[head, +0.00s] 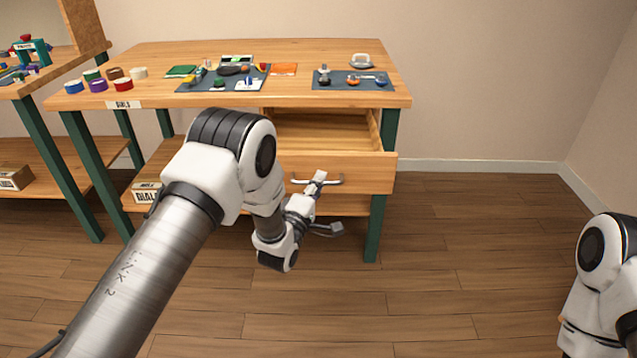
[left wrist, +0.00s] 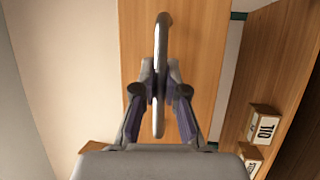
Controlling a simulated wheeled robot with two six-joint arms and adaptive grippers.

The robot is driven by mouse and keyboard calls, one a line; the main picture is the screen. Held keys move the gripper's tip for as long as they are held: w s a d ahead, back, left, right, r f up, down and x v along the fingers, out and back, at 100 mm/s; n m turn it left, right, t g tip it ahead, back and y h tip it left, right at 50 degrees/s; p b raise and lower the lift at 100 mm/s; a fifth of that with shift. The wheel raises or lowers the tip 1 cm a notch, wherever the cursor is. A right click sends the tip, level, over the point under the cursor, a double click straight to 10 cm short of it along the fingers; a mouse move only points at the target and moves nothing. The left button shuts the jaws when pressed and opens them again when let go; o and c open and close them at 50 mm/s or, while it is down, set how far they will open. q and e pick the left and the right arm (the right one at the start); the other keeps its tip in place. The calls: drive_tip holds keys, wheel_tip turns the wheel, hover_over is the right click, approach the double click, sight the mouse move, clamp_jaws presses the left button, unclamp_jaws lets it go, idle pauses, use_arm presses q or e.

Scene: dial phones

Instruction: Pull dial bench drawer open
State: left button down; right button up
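The dial bench drawer (head: 352,173) is a light wooden drawer under the right part of the bench top. It stands open, and its inside shows as empty where I can see it. A metal bar handle (head: 331,181) is on its front. My left gripper (head: 318,180) is at the handle. In the left wrist view the handle (left wrist: 162,35) passes between the two fingers of my left gripper (left wrist: 160,88), which are closed in around it. My left arm hides the left part of the drawer. My right gripper is out of view; only part of my right arm shows.
The dial bench top (head: 330,97) carries coloured tape rolls, a dark mat (head: 352,79) with small parts and another mat with tools. A labelled box (head: 146,192) sits on the lower shelf. A second bench (head: 20,88) stands at left. Floor at right is clear.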

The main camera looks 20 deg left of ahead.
use_arm(q)
drive_tip(key=c, duration=1.5)
unclamp_jaws()
drive_tip(key=v, duration=1.2)
